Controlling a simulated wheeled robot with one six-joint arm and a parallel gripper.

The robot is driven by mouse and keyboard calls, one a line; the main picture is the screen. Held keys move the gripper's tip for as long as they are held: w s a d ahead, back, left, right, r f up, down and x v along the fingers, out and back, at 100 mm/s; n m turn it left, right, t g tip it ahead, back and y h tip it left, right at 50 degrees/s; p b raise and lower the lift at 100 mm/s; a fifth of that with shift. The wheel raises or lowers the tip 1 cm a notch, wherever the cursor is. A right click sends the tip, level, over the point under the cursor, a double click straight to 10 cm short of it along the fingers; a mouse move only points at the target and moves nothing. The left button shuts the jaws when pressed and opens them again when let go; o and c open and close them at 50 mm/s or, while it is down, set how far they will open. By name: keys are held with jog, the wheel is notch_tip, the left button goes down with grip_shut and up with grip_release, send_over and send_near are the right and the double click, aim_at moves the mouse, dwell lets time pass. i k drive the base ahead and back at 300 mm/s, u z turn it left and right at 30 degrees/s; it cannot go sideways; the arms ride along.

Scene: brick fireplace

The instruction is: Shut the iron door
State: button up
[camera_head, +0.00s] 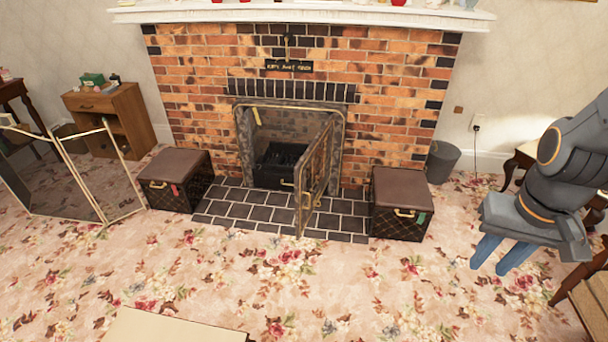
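The iron door (316,165) belongs to the brick fireplace (192,75). It is hinged on the right side of the opening and stands open, swung outward over the tiled hearth (245,209). A small brass-coloured piece (306,200) shows low on it. The firebox with a dark grate (277,163) is exposed to the left of the door. My gripper (503,254) is at the right, well apart from the door, with its two blue fingers pointing down and spread. Nothing shows between the fingers.
A brown chest (400,190) stands right of the hearth, between the door and my gripper. Another chest (180,172) stands on the left. A grey bin (442,160) is by the wall. A folding screen (75,175) is far left. The flowered carpet (300,275) in front is mostly clear.

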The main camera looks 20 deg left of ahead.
aim_at(312, 179)
jog(key=u, duration=0.7)
jog(key=k, duration=0.35)
jog(key=u, duration=0.65)
jog(key=i, duration=0.55)
jog(key=z, duration=0.4)
